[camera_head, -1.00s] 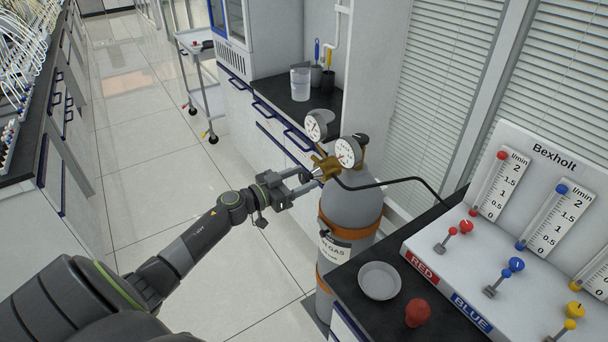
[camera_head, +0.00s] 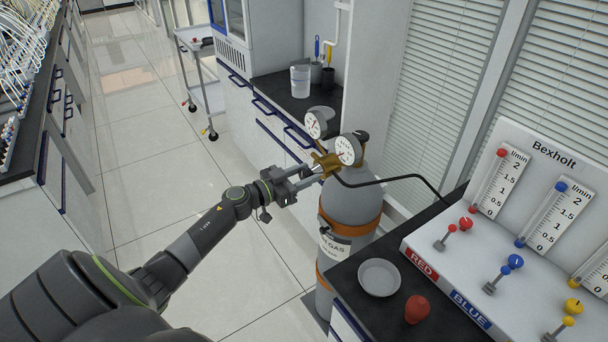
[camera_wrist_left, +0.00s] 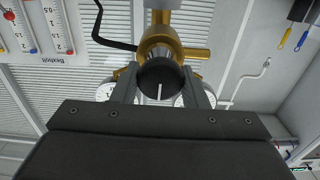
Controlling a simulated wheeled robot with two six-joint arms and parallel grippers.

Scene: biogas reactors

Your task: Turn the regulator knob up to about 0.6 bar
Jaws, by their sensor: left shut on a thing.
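The brass regulator (camera_head: 327,164) sits on top of the grey gas cylinder (camera_head: 350,205), with two round gauges, one at the left (camera_head: 316,124) and one at the right (camera_head: 348,150). The gauge readings are too small to tell. My left gripper (camera_head: 308,177) reaches in from the left and is shut on the regulator knob. In the left wrist view the dark round knob (camera_wrist_left: 160,78) with a white mark lies between the two fingers, in front of the brass body (camera_wrist_left: 160,42). My right gripper is not in view.
A black hose (camera_head: 400,181) runs from the regulator to the Bexholt flowmeter panel (camera_head: 430,238) at the right. A grey dish (camera_head: 379,278) and a red object (camera_head: 417,309) lie on the black bench beside the cylinder. Open floor lies to the left.

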